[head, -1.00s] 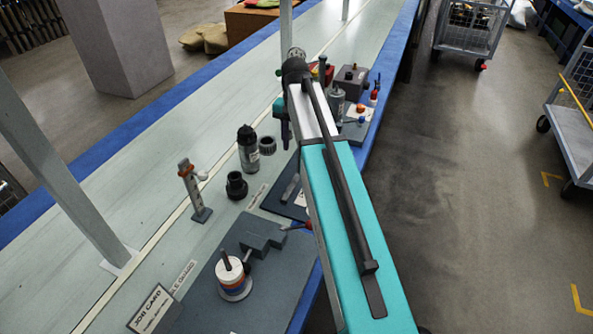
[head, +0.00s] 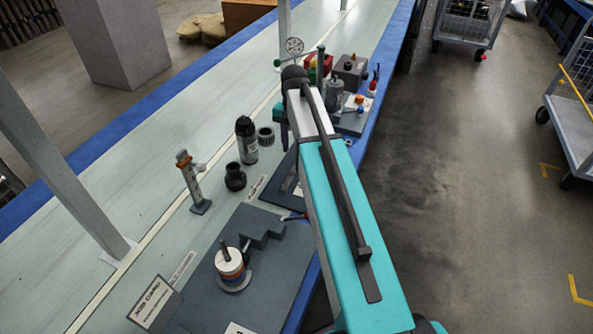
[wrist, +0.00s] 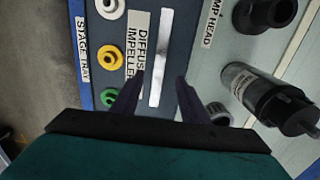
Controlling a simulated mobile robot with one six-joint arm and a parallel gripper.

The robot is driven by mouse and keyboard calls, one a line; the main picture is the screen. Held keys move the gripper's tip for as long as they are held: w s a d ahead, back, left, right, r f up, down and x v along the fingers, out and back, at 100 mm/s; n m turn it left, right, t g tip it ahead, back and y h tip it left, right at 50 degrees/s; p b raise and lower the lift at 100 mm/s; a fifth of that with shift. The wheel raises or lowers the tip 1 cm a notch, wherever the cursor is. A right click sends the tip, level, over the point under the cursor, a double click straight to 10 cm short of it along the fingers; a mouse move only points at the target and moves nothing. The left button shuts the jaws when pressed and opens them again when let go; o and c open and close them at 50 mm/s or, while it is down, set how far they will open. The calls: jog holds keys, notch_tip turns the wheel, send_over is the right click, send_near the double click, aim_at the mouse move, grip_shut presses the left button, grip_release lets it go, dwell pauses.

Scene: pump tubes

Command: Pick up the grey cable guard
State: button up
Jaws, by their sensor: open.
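The grey cable guard appears to be the long, shiny grey strip (wrist: 161,58) in the wrist view. It lies lengthwise on the dark blue stage tray (wrist: 188,40), beside the diffuser and impeller label. My gripper (wrist: 160,76) is open and empty. Its two dark fingers show on either side of the strip's near end in the picture, with the strip roughly centred between them. I cannot tell how far above it they are. In the head view my arm covers much of the tray (head: 279,188).
White, yellow (wrist: 110,57) and green (wrist: 109,97) rings sit left of the strip. A black bottle (wrist: 265,95) and dark pump part (wrist: 265,12) stand to the right. In the head view, a grey stepped block (head: 262,226) and spindle with rings (head: 231,268) are nearer.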

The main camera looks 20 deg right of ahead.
aim_at(295, 169)
jog(key=shift+f, duration=1.6)
jog(key=shift+f, duration=0.1)
jog(key=shift+f, duration=2.5)
grip_shut()
